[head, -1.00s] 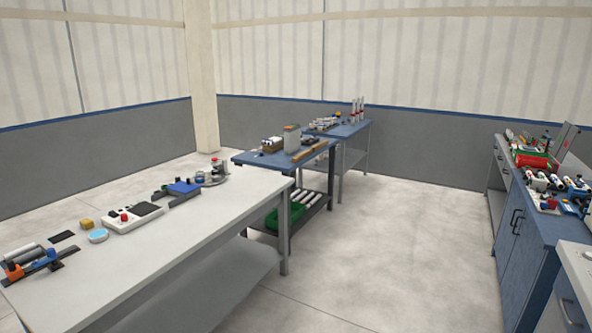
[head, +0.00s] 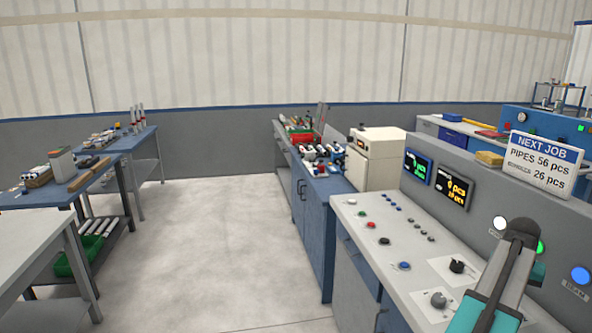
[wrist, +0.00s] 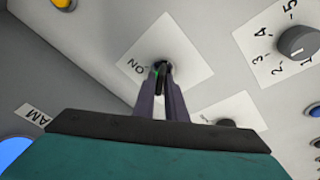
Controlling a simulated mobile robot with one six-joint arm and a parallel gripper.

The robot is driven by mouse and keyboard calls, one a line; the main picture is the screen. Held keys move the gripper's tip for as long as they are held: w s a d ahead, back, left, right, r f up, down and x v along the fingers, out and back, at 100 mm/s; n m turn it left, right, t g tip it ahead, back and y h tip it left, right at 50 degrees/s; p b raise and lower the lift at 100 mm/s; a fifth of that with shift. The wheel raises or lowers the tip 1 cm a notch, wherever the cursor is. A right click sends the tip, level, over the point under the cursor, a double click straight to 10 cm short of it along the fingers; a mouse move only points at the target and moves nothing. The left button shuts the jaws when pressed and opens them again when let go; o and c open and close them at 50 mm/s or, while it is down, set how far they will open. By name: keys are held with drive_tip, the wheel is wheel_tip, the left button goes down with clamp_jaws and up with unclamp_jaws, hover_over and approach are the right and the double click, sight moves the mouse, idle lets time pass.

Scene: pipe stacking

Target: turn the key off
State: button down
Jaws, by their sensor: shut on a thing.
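The key (wrist: 161,70) is a small dark piece in a round lock on a white plate (wrist: 137,58) marked ON in the wrist view. My gripper (wrist: 162,79) is shut on the key, with its two grey fingers on either side of it. The fingers hide much of the key, so its exact angle is hard to tell. In the head view my teal and grey arm is at the lower right over the control panel (head: 385,240), and it hides the key and its plate.
A black knob (wrist: 226,122) and a numbered grey dial (wrist: 298,40) sit close to the right of the key in the wrist view. Lit lamps, including a blue one (head: 581,273), line the panel's upright face behind my arm. Open floor (head: 215,245) lies to the left.

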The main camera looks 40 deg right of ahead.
drive_tip(key=shift+s+n, duration=0.25)
drive_tip(key=shift+n, duration=0.15)
drive_tip(key=c, duration=1.7)
unclamp_jaws()
drive_tip(key=shift+w, duration=0.1)
drive_tip(key=shift+r, duration=0.15)
drive_tip(key=shift+s+d+p+v, duration=0.1)
drive_tip(key=shift+d+p+v, duration=0.15)
drive_tip(key=shift+p+v, duration=0.75)
drive_tip(key=shift+s+d+p+v, duration=0.1)
drive_tip(key=shift+d+p+v, duration=0.15)
drive_tip(key=shift+p+v, duration=0.7)
drive_tip(key=shift+s+d+p+v, duration=0.1)
drive_tip(key=shift+d+p+v, duration=0.15)
drive_tip(key=shift+p+v, duration=0.75)
drive_tip(key=shift+w+a+r+b, duration=0.1)
drive_tip(key=shift+r+b, duration=0.3)
drive_tip(key=shift+r, duration=0.1)
